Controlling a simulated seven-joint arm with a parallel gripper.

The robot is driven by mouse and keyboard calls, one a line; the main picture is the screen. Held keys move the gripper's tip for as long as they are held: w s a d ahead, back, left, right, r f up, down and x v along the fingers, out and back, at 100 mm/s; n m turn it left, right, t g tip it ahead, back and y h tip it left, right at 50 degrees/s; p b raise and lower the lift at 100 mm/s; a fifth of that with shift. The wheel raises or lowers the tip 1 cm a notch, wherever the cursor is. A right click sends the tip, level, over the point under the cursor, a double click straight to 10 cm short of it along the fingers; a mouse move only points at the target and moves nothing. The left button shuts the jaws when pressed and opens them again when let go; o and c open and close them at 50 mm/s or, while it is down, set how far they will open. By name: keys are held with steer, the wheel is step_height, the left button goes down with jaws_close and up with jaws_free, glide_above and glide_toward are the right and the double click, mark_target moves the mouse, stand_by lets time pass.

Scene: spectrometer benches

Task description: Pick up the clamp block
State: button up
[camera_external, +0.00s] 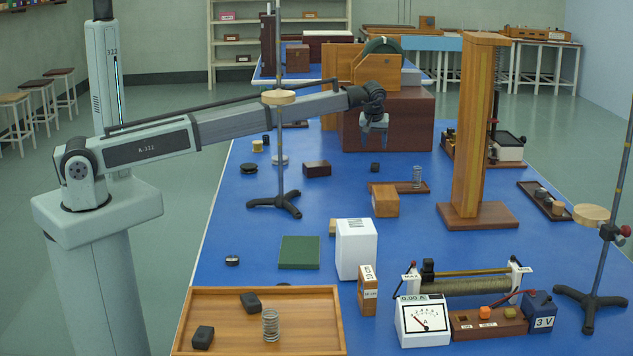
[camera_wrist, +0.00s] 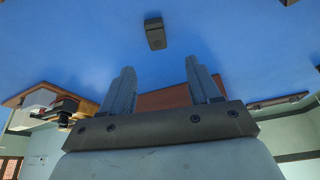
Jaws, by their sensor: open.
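A small dark block, which looks like the clamp block (camera_external: 375,167), sits on the blue table in front of the large dark-red wooden box. A dark grey block, apparently the same one, shows in the wrist view (camera_wrist: 155,33), lying alone on the blue surface. My gripper (camera_external: 374,128) hangs above and behind the block in the external view, in front of the dark-red box. In the wrist view my gripper (camera_wrist: 157,72) has its two fingers spread wide with nothing between them. The block lies beyond the fingertips, clear of them.
The dark-red box (camera_external: 400,130) stands close behind my gripper. A tall wooden column (camera_external: 470,140) rises to the right. A retort stand (camera_external: 280,150) and a small dark-brown box (camera_external: 316,169) stand to the left. A wooden block (camera_external: 385,202) on a base lies nearer. The block's immediate surroundings are clear.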

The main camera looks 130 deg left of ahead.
mark_target(375, 164)
steer(key=x, duration=0.4)
steer(key=shift+w+x, duration=0.15)
steer(key=shift+x, duration=1.15)
steer(key=shift+w+x, duration=0.15)
steer(key=shift+x, duration=1.1)
steer(key=shift+d+f, duration=0.1)
steer(key=shift+d, duration=0.05)
jaws_close()
